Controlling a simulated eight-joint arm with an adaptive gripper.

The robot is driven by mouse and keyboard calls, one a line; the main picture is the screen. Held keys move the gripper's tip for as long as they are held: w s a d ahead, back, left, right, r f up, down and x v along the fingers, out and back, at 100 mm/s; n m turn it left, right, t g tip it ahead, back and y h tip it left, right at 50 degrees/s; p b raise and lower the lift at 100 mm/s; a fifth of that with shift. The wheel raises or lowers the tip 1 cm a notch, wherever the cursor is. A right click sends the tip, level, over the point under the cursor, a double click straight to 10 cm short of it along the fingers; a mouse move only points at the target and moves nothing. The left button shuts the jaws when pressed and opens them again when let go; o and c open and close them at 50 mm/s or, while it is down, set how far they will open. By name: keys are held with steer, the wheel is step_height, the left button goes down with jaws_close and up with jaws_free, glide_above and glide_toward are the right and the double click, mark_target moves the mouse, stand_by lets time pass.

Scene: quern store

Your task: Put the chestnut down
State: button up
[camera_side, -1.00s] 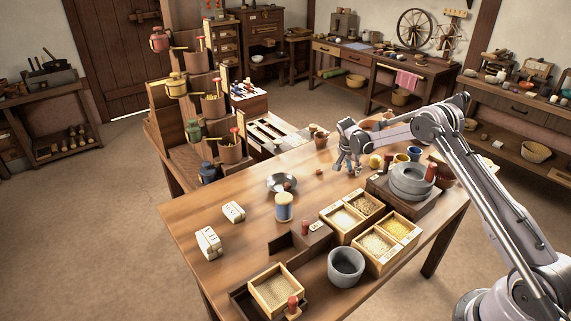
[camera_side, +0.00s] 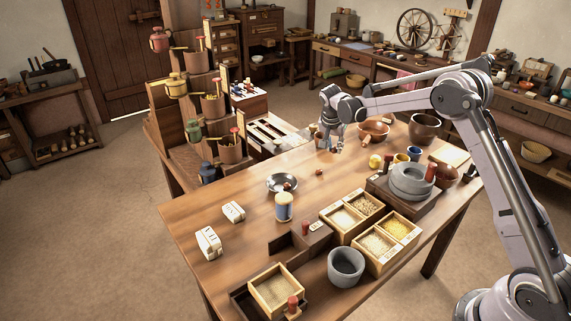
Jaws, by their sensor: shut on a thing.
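My gripper (camera_side: 330,148) is over the far edge of the wooden table, near its back corner. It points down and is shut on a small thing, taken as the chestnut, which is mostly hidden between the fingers. I cannot clearly tell its height above the table. A small brown nut-like thing (camera_side: 319,172) lies on the bare table in front of my gripper.
A stone quern (camera_side: 411,182) and grain boxes (camera_side: 345,217) fill the right side. A stepped rack (camera_side: 190,135) stands left. Table (camera_side: 240,190) around the dish is fairly clear.

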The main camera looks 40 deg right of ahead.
steer(key=a+r+n, duration=0.1)
steer(key=a+n, duration=0.1)
steer(key=a, duration=0.6)
glide_above(282, 187)
steer(key=s+a, duration=0.2)
steer(key=shift+t, duration=0.4)
steer(key=f, duration=0.6)
steer(key=shift+w+d+f, duration=0.15)
steer(key=shift+w+d, duration=0.05)
steer(key=shift+w, duration=0.05)
steer(key=shift+f, duration=2.05)
steer(key=shift+f, duration=0.5)
steer(key=o, duration=0.7)
steer(key=shift+o, duration=0.2)
